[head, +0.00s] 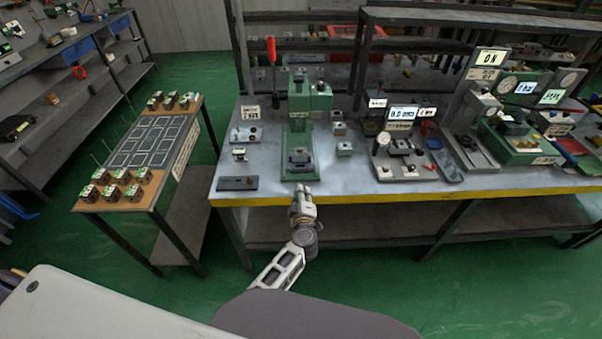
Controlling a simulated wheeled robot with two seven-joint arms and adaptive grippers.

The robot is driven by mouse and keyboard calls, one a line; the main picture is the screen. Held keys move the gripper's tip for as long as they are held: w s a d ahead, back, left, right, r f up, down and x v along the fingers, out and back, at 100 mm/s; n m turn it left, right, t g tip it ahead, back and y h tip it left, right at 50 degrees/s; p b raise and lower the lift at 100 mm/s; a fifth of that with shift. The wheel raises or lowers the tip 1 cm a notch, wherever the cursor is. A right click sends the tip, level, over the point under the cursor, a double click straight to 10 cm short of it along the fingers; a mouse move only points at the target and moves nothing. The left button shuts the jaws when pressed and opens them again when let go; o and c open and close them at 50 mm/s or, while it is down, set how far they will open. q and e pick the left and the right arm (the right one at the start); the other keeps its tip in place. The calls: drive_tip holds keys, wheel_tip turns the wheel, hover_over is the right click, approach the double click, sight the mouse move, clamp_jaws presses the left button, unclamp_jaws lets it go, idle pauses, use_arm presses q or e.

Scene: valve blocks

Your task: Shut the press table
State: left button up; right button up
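A green press (308,100) stands on the workbench, with a lever ending in a red handle (271,50) standing up at its left. Low on the front of the press is the press table (300,172), with a small dark and grey block (299,157) on it. How far the table sticks out is hard to judge from here. My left gripper (302,189) is at the bench's front edge, just in front of and below the press table. Its fingers are too small to show whether they are open, and I cannot tell whether it touches the table. My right gripper is not in view.
The workbench (385,194) has a yellow front edge. Small blocks (344,149) sit right of the press, and a dark plate (237,183) lies left of it. Gauge stations (404,160) stand further right. A side table (146,192) with several valve blocks is at the left.

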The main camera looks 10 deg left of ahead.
use_arm(q)
drive_tip(key=shift+d+n, duration=0.15)
drive_tip(key=shift+n, duration=2.55)
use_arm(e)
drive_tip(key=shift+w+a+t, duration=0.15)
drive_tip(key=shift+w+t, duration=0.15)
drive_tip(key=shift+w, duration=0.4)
use_arm(q)
drive_tip(key=shift+w, duration=0.2)
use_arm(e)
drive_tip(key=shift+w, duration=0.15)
